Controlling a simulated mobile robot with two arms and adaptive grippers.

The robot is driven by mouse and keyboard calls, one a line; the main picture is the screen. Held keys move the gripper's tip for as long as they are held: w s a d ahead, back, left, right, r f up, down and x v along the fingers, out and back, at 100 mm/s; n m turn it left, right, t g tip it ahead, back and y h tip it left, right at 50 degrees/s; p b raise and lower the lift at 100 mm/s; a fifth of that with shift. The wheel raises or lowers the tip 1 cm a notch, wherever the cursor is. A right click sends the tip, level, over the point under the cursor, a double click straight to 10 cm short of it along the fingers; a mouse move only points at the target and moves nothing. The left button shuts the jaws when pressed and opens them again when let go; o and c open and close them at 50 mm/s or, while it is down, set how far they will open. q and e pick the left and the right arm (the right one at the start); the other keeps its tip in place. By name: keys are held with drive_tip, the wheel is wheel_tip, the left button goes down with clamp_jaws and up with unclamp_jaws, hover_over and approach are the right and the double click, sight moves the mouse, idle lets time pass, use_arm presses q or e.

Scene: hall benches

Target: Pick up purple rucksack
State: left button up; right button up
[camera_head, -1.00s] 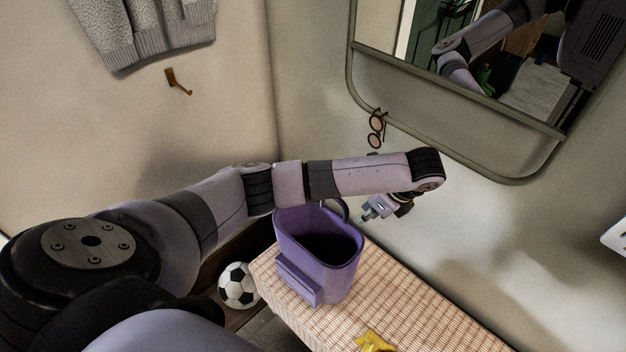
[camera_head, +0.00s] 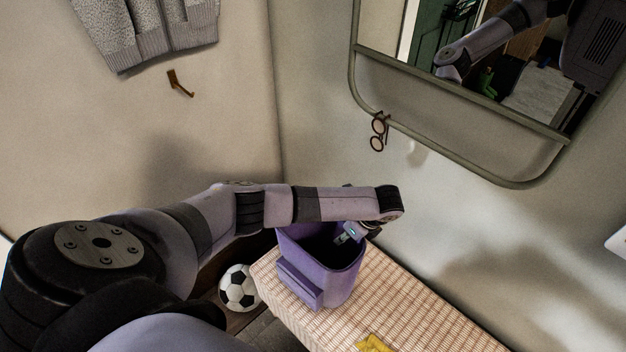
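The purple rucksack (camera_head: 338,282) stands upright and open-topped on the checked bench top (camera_head: 400,310), at its left end. A pocket juts from its front. My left arm reaches across from the left, over the rucksack's back edge. My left gripper (camera_head: 343,240) points down and left at the rucksack's back rim and opening. The fingers are small and partly hidden, so I cannot tell whether they are open or touch the rucksack. The loop handle at the back is now mostly hidden by the arm. My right gripper is not in view.
A yellow item (camera_head: 374,343) lies on the bench near the front. A football (camera_head: 238,288) sits left of the bench. A framed mirror (camera_head: 460,92) with glasses (camera_head: 379,132) hangs on the wall behind. The bench's right part is clear.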

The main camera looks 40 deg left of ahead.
use_arm(q)
drive_tip(key=shift+c, duration=0.4)
clamp_jaws()
idle(0.7)
